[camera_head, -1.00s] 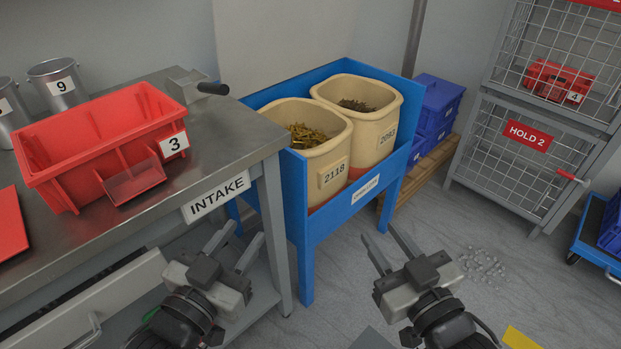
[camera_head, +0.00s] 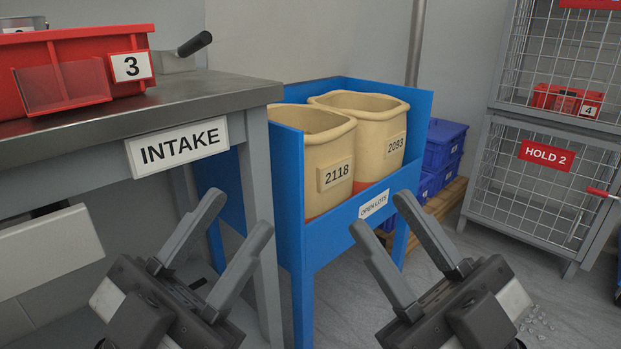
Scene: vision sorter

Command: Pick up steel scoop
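The steel scoop (camera_head: 176,60) rests on the intake bench's top, behind and right of the red bin labelled 3. Its dark handle (camera_head: 195,43) points up and right; its body is partly hidden by the bin. My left gripper (camera_head: 238,214) is open and empty, in front of the bench and below its top, well short of the scoop. My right gripper (camera_head: 378,212) is open and empty, in front of the blue stand.
The intake bench (camera_head: 215,93) has a front edge and leg near my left gripper. The red bin (camera_head: 80,50) is on it. The blue stand (camera_head: 305,215) holds beige tubs 2118 (camera_head: 325,155) and 2093 (camera_head: 380,130). Wire cages (camera_head: 545,150) stand at right.

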